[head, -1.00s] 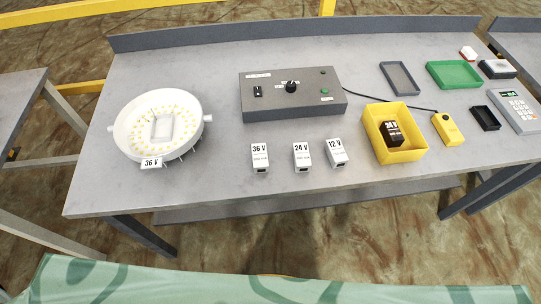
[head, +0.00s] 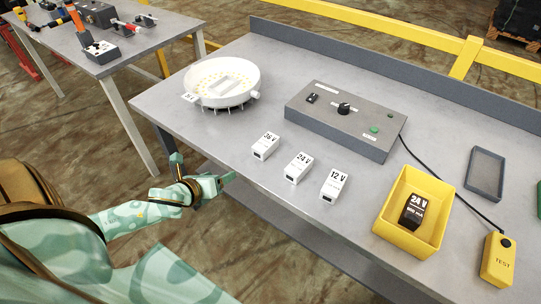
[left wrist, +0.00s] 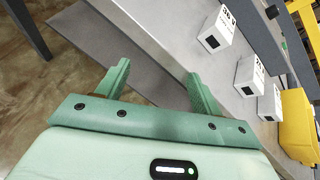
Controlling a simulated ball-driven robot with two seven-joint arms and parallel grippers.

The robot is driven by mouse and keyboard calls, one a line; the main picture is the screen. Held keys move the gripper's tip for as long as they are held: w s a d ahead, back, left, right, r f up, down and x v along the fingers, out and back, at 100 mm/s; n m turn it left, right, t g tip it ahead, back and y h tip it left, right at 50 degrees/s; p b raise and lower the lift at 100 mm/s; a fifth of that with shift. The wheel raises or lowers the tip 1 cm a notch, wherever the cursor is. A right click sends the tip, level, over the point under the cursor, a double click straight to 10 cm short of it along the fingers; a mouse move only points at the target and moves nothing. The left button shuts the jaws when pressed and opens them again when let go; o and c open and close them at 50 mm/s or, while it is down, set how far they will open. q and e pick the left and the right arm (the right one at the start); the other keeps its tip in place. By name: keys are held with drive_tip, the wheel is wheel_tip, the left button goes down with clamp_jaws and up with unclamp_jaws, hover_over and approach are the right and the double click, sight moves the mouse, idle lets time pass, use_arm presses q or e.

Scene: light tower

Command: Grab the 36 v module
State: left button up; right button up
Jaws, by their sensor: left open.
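The 36 V module (head: 265,145) is a small white box with a black-lettered label, standing on the grey bench near its front edge. It is the leftmost of three alike white modules; it also shows at the top of the left wrist view (left wrist: 217,34). My left gripper (head: 229,178) is at the bench's front edge, in front of and to the left of the 36 V module, apart from it. In the left wrist view its two green fingers (left wrist: 157,82) are spread, with nothing between them. My right gripper is not in view.
The 24 V module (head: 298,167) and 12 V module (head: 334,184) stand to the right. A round white lamp (head: 222,83), a dark control box (head: 345,118) and a yellow bin (head: 386,236) holding a black 24 V block (head: 413,211) share the bench (head: 180,122).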

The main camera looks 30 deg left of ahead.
sight(261, 147)
use_arm(q)
drive_tip(key=w+d+r+m+t+h+b, duration=0.1)
drive_tip(key=w+d+r+m+t+h, duration=0.1)
drive_tip(key=d+r+m, duration=0.4)
drive_tip(key=shift+m, duration=0.3)
drive_tip(key=b+x, duration=0.1)
drive_tip(key=x, duration=0.2)
drive_tip(key=b+x, duration=0.1)
drive_tip(key=x, duration=0.2)
drive_tip(key=a+r+b+x, duration=0.1)
drive_tip(key=x, duration=0.2)
drive_tip(key=shift+w+f, duration=0.2)
drive_tip(key=shift+w, duration=0.4)
drive_tip(key=b+x, duration=0.1)
drive_tip(key=x, duration=0.1)
drive_tip(key=b+x, duration=0.1)
drive_tip(key=x, duration=0.2)
drive_tip(key=shift+a+f+b, duration=0.1)
drive_tip(key=shift+a+b, duration=0.15)
drive_tip(key=shift+b, duration=0.15)
drive_tip(key=shift+w+f, duration=0.1)
drive_tip(key=shift+w, duration=0.25)
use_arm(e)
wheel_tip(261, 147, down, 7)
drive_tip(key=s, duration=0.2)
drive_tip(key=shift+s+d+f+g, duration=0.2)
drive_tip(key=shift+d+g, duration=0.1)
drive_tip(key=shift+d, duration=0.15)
use_arm(q)
drive_tip(key=c, duration=1.2)
